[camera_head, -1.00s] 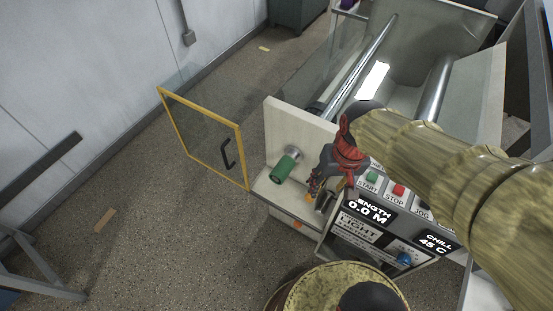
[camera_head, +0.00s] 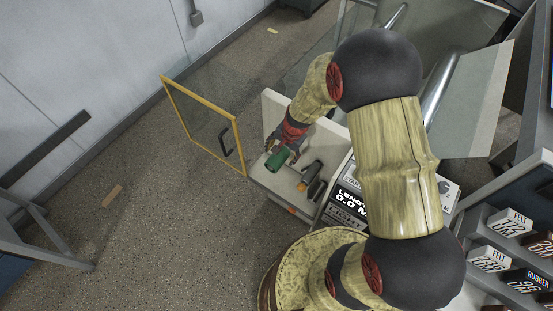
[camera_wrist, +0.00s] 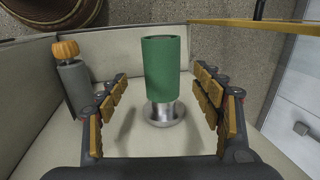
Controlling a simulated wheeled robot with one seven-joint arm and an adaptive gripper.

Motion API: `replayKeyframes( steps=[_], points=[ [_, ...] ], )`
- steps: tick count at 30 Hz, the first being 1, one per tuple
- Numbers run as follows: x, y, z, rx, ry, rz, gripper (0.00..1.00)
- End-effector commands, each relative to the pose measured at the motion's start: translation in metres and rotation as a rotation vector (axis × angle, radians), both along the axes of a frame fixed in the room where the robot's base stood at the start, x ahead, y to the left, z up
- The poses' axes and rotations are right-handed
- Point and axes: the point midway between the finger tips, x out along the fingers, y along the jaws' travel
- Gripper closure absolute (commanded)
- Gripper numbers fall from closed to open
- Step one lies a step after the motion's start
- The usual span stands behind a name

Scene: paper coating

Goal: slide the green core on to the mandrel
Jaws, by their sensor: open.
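The green core (camera_head: 276,161) sits in line with the silver mandrel, at the pale front panel of the machine. In the wrist view the core (camera_wrist: 161,65) stands upright in the picture, its lower end at the silver mandrel (camera_wrist: 162,112), whose short bare part and round flange show below. How far the mandrel reaches inside the core is hidden. My gripper (camera_head: 283,147) is at the core in the head view. In the wrist view my gripper (camera_wrist: 160,97) is open, with one finger row on each side of the core and mandrel and visible gaps on both sides.
A grey cylinder with an orange ribbed top (camera_wrist: 66,70) stands left of my fingers in the wrist view. A yellow-framed clear door (camera_head: 205,125) stands open left of the machine. The control panel (camera_head: 345,200) is partly behind my arm. Labelled boxes (camera_head: 510,223) sit at right.

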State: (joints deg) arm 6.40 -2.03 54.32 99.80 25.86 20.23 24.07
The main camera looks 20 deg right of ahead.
Motion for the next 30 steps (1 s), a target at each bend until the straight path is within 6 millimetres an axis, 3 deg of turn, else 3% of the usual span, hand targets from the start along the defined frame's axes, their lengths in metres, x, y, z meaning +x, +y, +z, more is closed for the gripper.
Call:
replayKeyframes(
  steps=[15,22,30],
  points=[
    [0.011,0.011,-0.055,-0.002,-0.001,0.004,0.33],
    [0.012,0.011,-0.055,-0.002,-0.001,0.004,0.33],
    [0.012,0.011,-0.055,-0.002,-0.001,0.004,0.49]
  ],
)
